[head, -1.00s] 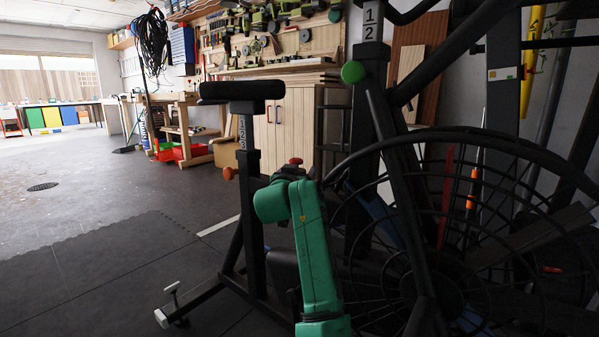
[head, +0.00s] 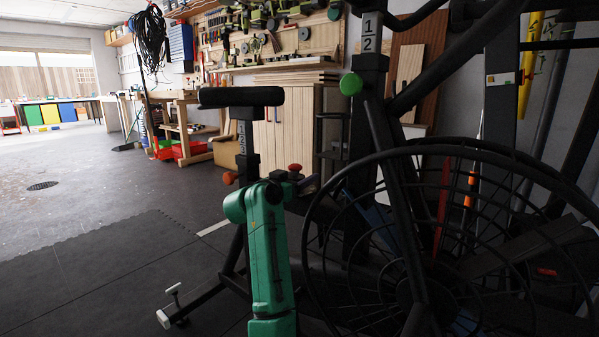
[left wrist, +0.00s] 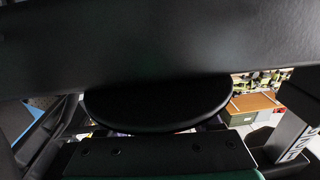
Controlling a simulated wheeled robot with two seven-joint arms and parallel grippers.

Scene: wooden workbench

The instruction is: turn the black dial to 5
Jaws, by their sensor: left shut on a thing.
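My left gripper (head: 290,177) is at the far end of my green arm, low on the exercise bike between its seat post and fan wheel. Its fingertips are hard to make out there against the dark frame. In the left wrist view, a broad black rounded disc (left wrist: 157,108), which looks like the black dial, lies just beyond the dark gripper body (left wrist: 155,155). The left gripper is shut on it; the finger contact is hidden. No number or pointer mark on the dial is readable. My right gripper is not in view.
The bike's caged fan wheel (head: 450,240) stands close on the right, and the black seat (head: 241,96) is above left. Floor at left is open.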

